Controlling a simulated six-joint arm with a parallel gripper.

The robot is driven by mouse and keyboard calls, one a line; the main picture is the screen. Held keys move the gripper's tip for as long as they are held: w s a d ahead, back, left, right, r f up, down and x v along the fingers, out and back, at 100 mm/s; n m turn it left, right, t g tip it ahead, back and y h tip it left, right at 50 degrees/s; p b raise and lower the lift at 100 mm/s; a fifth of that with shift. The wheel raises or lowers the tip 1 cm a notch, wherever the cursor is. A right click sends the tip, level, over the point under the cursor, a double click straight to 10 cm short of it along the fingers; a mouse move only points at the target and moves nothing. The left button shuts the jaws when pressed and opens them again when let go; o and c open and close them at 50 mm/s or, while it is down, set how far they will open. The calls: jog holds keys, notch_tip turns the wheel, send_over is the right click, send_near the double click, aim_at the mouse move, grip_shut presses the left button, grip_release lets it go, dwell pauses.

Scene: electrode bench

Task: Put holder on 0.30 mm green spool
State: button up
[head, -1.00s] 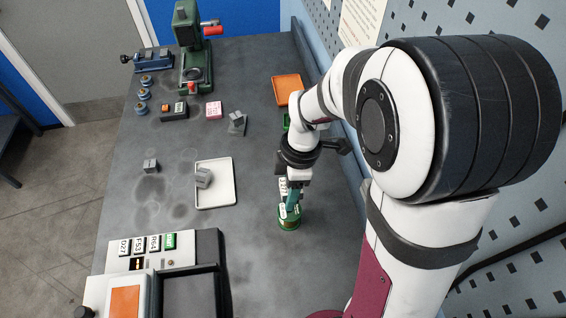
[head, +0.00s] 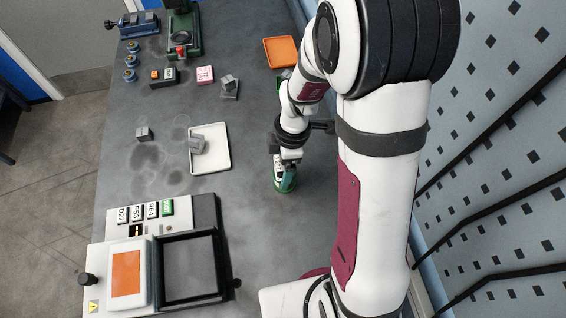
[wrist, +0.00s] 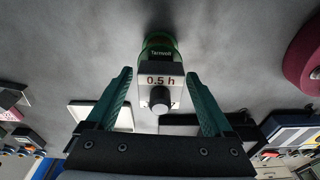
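The green spool (head: 284,185) stands on the bench below my gripper (head: 289,164); in the wrist view its green side (wrist: 160,48) reads "Tarnwell". Its thickness is not legible. A pale grey holder (wrist: 160,72) marked "0.5 h", with a dark knob facing the camera, is at the spool and lies between the teal fingers of my gripper in the wrist view (wrist: 160,88). A narrow gap shows on each side, so the fingers look open around it. The exact contact between holder and spool is hidden.
A white tray (head: 222,162) with a grey block (head: 197,146) lies left of the spool. Another grey block (head: 143,133) is farther left. A control box (head: 127,275) stands front left. An orange tray (head: 281,51) is at the back. Bare bench lies in front of the spool.

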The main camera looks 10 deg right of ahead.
jog(key=r, duration=0.4)
jog(key=d+r, duration=0.1)
jog(key=r, duration=0.6)
jog(key=shift+d+r, duration=0.2)
jog(key=shift+r, duration=0.15)
jog(key=s+a+r+m, duration=0.1)
jog(key=s+r+m, duration=0.1)
jog(key=s+m, duration=0.7)
jog(key=s+a+r+m, duration=0.1)
jog(key=s+m, duration=0.8)
jog(key=m, duration=0.4)
jog(key=shift+r+m, duration=0.35)
jog(key=shift+m, duration=0.05)
jog(key=shift+s+a, duration=0.1)
